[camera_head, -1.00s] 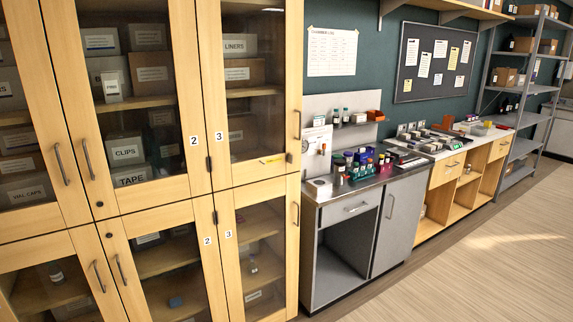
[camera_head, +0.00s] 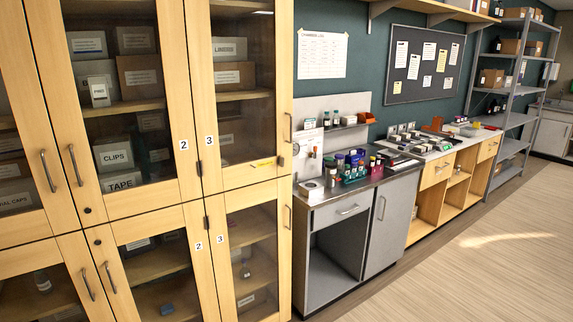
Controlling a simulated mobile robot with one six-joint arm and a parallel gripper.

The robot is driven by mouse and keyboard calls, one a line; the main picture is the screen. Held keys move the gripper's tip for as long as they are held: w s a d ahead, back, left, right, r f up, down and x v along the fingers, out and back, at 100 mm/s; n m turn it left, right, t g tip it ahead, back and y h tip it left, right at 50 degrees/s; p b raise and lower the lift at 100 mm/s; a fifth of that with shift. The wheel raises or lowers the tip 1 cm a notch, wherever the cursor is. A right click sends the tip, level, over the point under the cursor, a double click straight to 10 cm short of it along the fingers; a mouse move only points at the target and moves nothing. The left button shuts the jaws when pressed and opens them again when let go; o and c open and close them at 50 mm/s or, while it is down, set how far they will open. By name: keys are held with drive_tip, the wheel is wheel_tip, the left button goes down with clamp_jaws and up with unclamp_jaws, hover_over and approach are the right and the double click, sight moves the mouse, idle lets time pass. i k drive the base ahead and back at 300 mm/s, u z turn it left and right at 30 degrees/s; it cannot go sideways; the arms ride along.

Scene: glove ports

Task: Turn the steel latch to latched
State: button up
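I cannot make out the steel latch in this view. No glove ports show that I can tell. My gripper is not in view. The tall wooden cabinet (camera_head: 187,205) on the left has closed glass doors, with bar handles and small dark fittings. One dark fitting (camera_head: 281,161) sits at the right edge of the upper door marked 3. It is too small to tell what it is.
A grey bench (camera_head: 340,208) with bottles and racks stands right of the cabinet. A wooden counter (camera_head: 470,158) and a grey shelf unit (camera_head: 513,95) follow along the wall. The wooden floor (camera_head: 490,250) at right is clear.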

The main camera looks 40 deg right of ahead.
sight(281, 160)
drive_tip(key=i, duration=0.9)
